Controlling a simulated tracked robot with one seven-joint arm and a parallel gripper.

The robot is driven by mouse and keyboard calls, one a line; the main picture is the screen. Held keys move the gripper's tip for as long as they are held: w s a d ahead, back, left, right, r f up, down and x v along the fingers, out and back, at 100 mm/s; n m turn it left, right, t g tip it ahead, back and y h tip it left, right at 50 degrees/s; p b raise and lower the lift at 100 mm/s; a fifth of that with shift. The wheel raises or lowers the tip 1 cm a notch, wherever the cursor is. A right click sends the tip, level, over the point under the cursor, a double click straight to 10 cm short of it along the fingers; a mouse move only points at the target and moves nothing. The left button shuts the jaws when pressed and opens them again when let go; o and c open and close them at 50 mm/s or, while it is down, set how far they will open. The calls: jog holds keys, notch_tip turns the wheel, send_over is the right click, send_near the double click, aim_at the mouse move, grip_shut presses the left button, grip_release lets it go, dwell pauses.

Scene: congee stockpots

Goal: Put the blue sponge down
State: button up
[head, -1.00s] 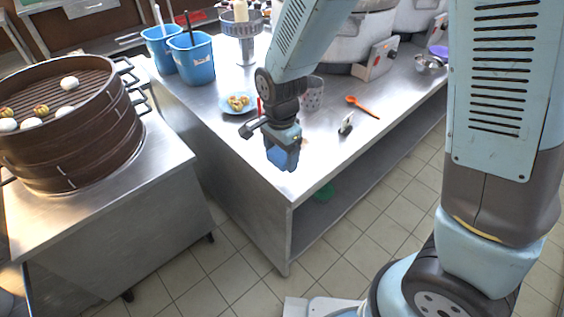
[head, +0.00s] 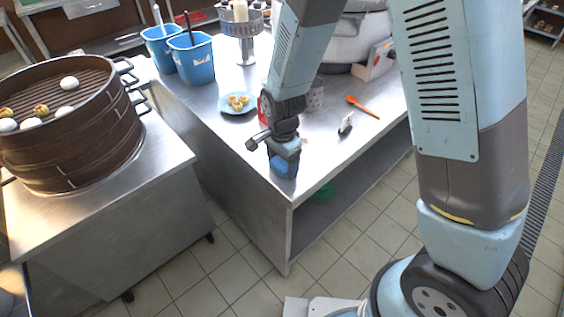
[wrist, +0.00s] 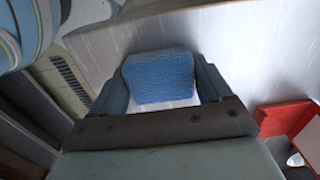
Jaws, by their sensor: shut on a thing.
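The blue sponge (wrist: 160,78) is held between the two fingers of my gripper (wrist: 162,92) in the wrist view. In the head view my gripper (head: 284,168) points down at the near corner of the steel table (head: 225,125), with the sponge (head: 283,167) at its tip. The sponge is close to the table top; I cannot tell whether it touches. My gripper hides part of the sponge in the head view.
A blue plate (head: 226,106) with small food pieces, an orange spoon (head: 362,106) and a small black-and-white item (head: 346,124) lie on the table. Two blue buckets (head: 191,62) stand behind. A bamboo steamer (head: 70,130) stands on the left counter. A red object (wrist: 284,117) shows in the wrist view.

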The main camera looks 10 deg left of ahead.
jog(key=shift+s+d+f, duration=0.1)
jog(key=shift+f, duration=0.2)
